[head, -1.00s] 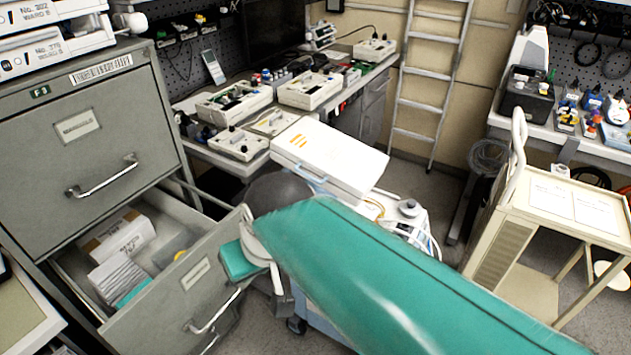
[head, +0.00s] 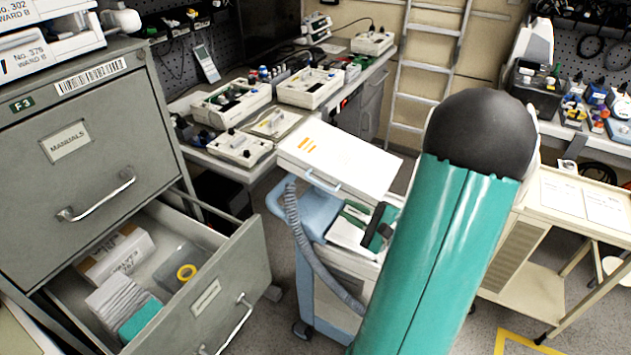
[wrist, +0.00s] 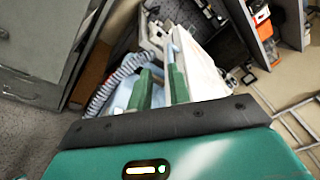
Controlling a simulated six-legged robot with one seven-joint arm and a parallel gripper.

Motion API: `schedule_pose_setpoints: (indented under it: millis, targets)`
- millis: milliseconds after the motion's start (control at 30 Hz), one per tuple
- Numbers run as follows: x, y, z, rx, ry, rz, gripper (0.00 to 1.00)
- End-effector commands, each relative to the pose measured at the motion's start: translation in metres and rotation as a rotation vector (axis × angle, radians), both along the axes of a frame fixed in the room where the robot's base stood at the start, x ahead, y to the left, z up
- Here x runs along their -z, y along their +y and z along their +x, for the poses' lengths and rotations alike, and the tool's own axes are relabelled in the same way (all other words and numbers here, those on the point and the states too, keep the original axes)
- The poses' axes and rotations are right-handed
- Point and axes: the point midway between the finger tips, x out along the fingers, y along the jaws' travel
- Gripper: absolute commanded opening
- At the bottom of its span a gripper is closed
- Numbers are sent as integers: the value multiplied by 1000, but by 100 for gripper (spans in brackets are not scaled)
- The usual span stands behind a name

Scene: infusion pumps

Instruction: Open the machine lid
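The machine (head: 330,228) stands on a pale blue and white wheeled cart left of my arm. Its white lid (head: 345,155) has orange marks and a pale blue handle (head: 322,182) along its front edge. I cannot tell how far the lid is raised. My gripper (head: 371,216) is in front of the lid's right part, low by the machine's front, partly hidden by my arm. In the wrist view, its two green fingers (wrist: 161,88) stand a little apart near the lid's blue edge (wrist: 173,48) and white surface (wrist: 205,72). I see nothing clamped between them.
A grey cabinet (head: 85,150) with an open drawer (head: 215,300) stands at left. A grey hose (head: 310,250) hangs at the cart's left side. Behind is a bench with several devices and a ladder (head: 425,70). A cream trolley (head: 575,205) stands at right.

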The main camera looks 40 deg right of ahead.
Motion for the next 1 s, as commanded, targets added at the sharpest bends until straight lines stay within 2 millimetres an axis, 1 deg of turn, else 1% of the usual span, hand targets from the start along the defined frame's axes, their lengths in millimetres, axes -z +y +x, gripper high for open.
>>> schedule_pose_setpoints:
  millis: [33,100,167,267,367,700,800,900,1000]
  targets:
    - [5,-12,-7,47,-12,14,19]
    - [7,-20,-11,82,-22,17,19]
    - [7,-22,-9,90,-26,18,19]
    - [7,-21,2,87,-27,17,19]
    - [7,-20,19,85,-26,17,19]
    - [7,-16,90,83,-25,18,19]
    - [7,-15,107,84,-25,18,19]
    - [7,-14,120,83,-25,17,19]
    - [7,-14,127,85,-23,17,19]
